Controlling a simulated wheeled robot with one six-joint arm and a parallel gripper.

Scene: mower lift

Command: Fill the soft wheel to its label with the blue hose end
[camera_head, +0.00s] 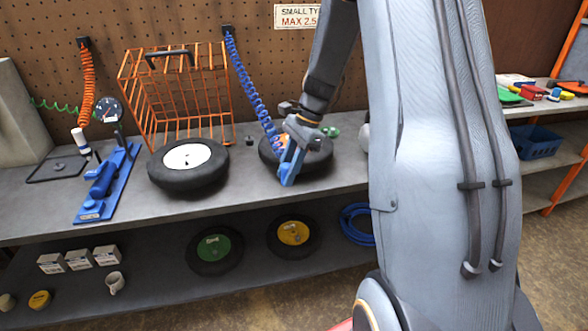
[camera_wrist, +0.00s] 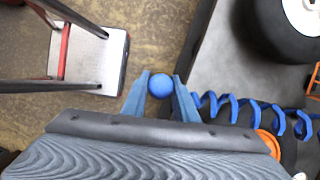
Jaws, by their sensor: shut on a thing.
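My gripper (camera_head: 287,178) is over the front edge of the bench. It is shut on the blue hose end (camera_wrist: 160,86), a round blue piece between its fingertips in the wrist view. The coiled blue hose (camera_head: 250,80) runs from a wall hook down to my gripper. One black wheel with a white hub (camera_head: 190,156) lies flat on the bench, left of my gripper. Another wheel with an orange hub (camera_head: 318,155) lies behind my gripper, partly hidden. I cannot tell which is soft. A wall label (camera_head: 297,16) reads "SMALL TY… MAX 2.5", cut off by my arm.
A blue pump with a gauge (camera_head: 107,110) and an orange wire basket (camera_head: 180,85) stand on the bench. An orange coiled hose (camera_head: 87,85) hangs left. The lower shelf holds a green-hubbed wheel (camera_head: 213,247) and a yellow-hubbed wheel (camera_head: 294,233). My arm hides the bench's right part.

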